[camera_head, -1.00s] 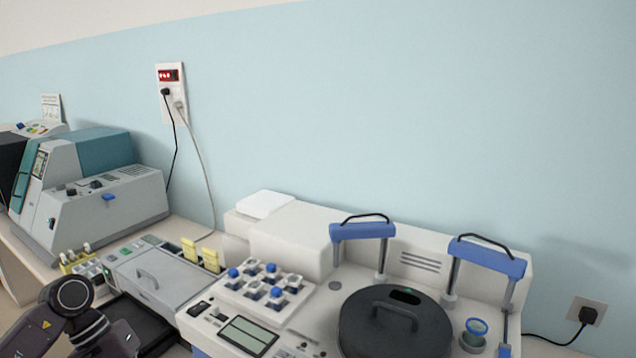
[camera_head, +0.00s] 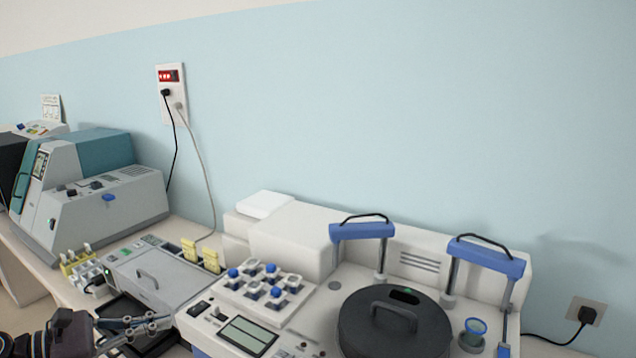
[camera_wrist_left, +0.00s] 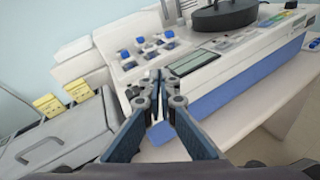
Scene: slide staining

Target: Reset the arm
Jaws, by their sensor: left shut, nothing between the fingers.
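My left gripper (camera_head: 158,322) is at the lower left of the head view, its fingers pointing right over a black tray (camera_head: 122,308) on the bench. The fingers are shut with nothing between them. In the left wrist view the gripper (camera_wrist_left: 162,82) shows its blue-grey fingers meeting near the middle, with the white machine beyond. It appears apart from the objects around it. My right gripper is not in view.
A white machine (camera_head: 290,237) with a rack of blue-capped tubes (camera_head: 262,290) and a black round lid (camera_head: 392,328) stands to the right. A grey handled box (camera_head: 165,285), yellow holders (camera_head: 208,258) and a grey-teal instrument (camera_head: 105,195) stand behind and left.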

